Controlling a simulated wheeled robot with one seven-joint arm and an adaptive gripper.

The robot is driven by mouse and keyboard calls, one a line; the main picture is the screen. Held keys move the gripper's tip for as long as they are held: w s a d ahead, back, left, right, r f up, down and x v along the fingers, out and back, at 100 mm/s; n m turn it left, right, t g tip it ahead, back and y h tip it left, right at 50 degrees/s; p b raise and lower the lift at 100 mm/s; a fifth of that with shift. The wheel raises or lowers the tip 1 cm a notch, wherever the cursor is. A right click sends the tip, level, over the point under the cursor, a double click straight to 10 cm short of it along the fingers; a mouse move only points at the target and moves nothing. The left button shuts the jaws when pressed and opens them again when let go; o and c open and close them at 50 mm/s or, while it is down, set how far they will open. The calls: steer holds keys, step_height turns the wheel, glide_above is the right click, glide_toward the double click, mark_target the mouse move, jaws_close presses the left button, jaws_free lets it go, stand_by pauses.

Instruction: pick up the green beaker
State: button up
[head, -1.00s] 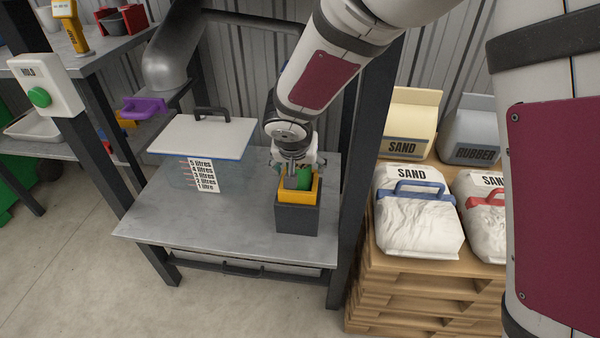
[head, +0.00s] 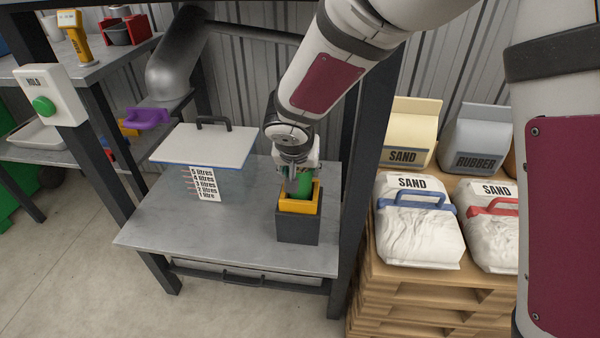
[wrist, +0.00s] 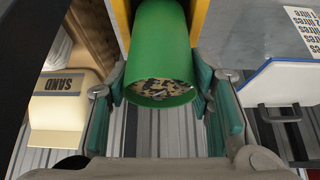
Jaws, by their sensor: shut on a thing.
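The green beaker (head: 304,186) stands up out of a yellow-rimmed dark box (head: 298,228) on the grey workbench. My gripper (head: 300,180) comes down on it from above. In the wrist view the beaker (wrist: 160,40) shows its open mouth, with speckled bits inside. The teal finger pads of my gripper (wrist: 162,85) lie on either side of the beaker, shut on it. The beaker's lower end is hidden by the yellow rim, so I cannot tell whether it touches the box floor.
A clear lidded tank (head: 204,145) with a litre scale stands left of the box. A dark upright post (head: 362,170) rises close on the right. Sand bags (head: 418,225) lie on a pallet beyond it. The bench front left is clear.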

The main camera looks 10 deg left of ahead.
steer(key=shift+s+f+t+b, duration=0.4)
steer(key=shift+t+b, duration=0.2)
steer(key=shift+b, duration=1.2)
steer(key=t+b, duration=0.1)
steer(key=b, duration=0.2)
steer(key=s+t+b, duration=0.1)
steer(key=b, duration=0.3)
steer(key=shift+s+d+f+y, duration=0.15)
steer(key=shift+s+d+y, duration=0.1)
steer(key=shift+y, duration=0.15)
